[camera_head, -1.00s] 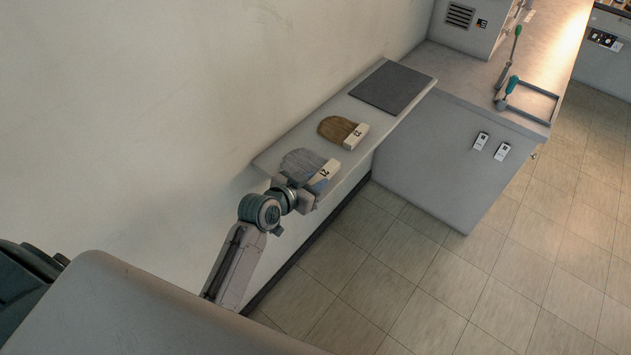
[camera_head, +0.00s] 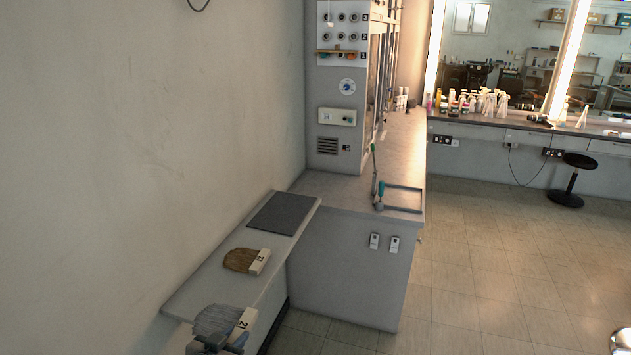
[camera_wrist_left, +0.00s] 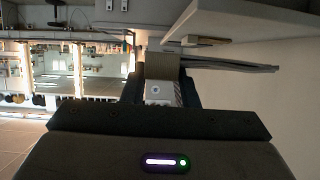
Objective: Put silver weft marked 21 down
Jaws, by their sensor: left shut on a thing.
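The silver weft (camera_head: 213,321), a grey fan of hair with a pale block marked 21 (camera_head: 243,323), is over the near end of the wall shelf (camera_head: 196,291). My left gripper (camera_head: 222,347), at the bottom edge of the head view, is shut on its block. The left wrist view looks upside down. It shows the block (camera_wrist_left: 161,68) between the jaws and the hair (camera_wrist_left: 232,66) edge-on, seemingly a little apart from the shelf (camera_wrist_left: 245,18). My right gripper is not in view.
A brown weft marked 23 (camera_head: 241,260) lies farther along the shelf, and a dark mat (camera_head: 284,213) covers its far end. A grey cabinet (camera_head: 345,270) stands beyond, with a frame (camera_head: 404,199) and tools on top. Bare shelf lies between the two wefts.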

